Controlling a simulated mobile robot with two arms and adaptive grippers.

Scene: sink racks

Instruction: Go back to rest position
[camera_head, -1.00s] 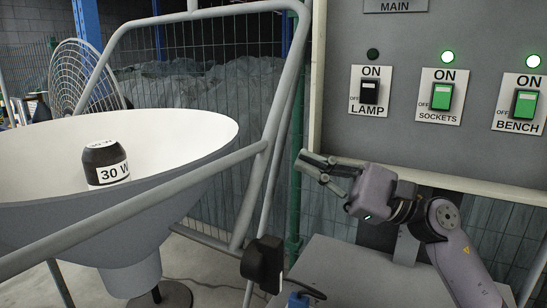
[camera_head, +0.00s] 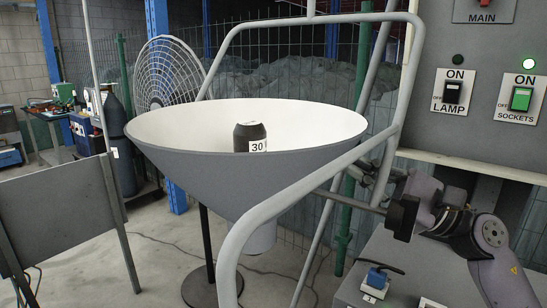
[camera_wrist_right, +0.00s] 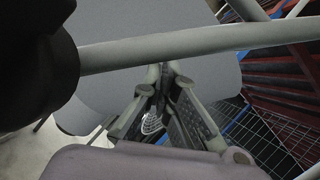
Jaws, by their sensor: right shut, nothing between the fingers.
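My right arm comes in at the lower right of the head view. My right gripper (camera_head: 368,176) points left, below the left edge of the switch panel. It is partly hidden behind the grey tube frame and a black block on it. In the right wrist view my right gripper's fingers (camera_wrist_right: 165,88) are together with nothing between them. A grey tube (camera_wrist_right: 190,48) crosses close in front of them, and whether they touch it I cannot tell. My left gripper is not in view.
A wide lamp bowl (camera_head: 190,168) holding a black bulb marked 30 (camera_head: 249,137) fills the middle, with the tube frame (camera_head: 290,200) around it. The panel (camera_head: 440,95) has a black lamp switch (camera_head: 452,92) and a green sockets switch (camera_head: 521,99). A grey cabinet (camera_head: 400,265) stands below my arm.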

